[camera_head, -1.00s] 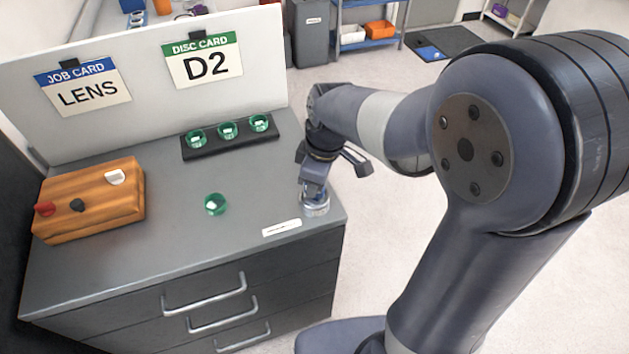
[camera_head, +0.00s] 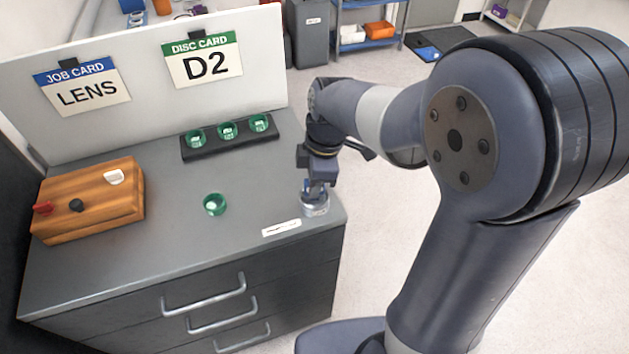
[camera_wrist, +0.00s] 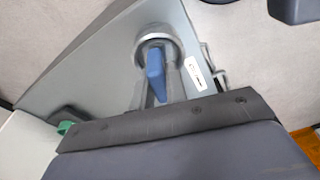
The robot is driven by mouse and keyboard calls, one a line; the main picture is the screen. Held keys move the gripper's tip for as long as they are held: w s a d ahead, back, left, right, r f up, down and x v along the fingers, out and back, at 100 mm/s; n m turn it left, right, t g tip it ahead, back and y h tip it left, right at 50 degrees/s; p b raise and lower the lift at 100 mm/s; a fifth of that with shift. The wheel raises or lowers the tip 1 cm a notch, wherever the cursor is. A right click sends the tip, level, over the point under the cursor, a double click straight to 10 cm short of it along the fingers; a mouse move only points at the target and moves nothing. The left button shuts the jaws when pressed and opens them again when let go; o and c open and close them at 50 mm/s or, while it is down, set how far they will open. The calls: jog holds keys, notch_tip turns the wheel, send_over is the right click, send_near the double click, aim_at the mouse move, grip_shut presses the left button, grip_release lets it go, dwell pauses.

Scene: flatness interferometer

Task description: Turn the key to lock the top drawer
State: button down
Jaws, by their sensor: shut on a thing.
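My gripper (camera_head: 316,190) points down over the front right corner of the grey cabinet top. It is shut on the blue key (camera_wrist: 156,72), which sits between the two fingers in the wrist view. The key stands in a round silver lock (camera_head: 315,206), whose ring also shows in the wrist view (camera_wrist: 160,38). In the head view my gripper hides most of the key. The top drawer (camera_head: 160,310) is closed, with its bar handle (camera_head: 205,293) on the front face. A white label (camera_head: 281,228) lies left of the lock.
A green ring-shaped holder (camera_head: 215,204) stands on the cabinet top. A black rack (camera_head: 190,155) with several green holders is at the back. A wooden block (camera_head: 95,205) with coloured knobs is at the left. A white board (camera_head: 150,110) with two cards stands behind.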

jog(key=shift+n, duration=0.9)
jog(key=shift+n+g, duration=0.4)
jog(key=shift+n, duration=0.8)
jog(key=c, duration=1.3)
grip_release()
jog(key=shift+c, duration=0.2)
jog(key=shift+r, duration=0.1)
jog(key=r, duration=0.3)
jog(key=d+r, duration=0.1)
jog(key=r, duration=0.6)
jog(key=shift+w+d+r, duration=0.25)
jog(key=shift+w, duration=0.1)
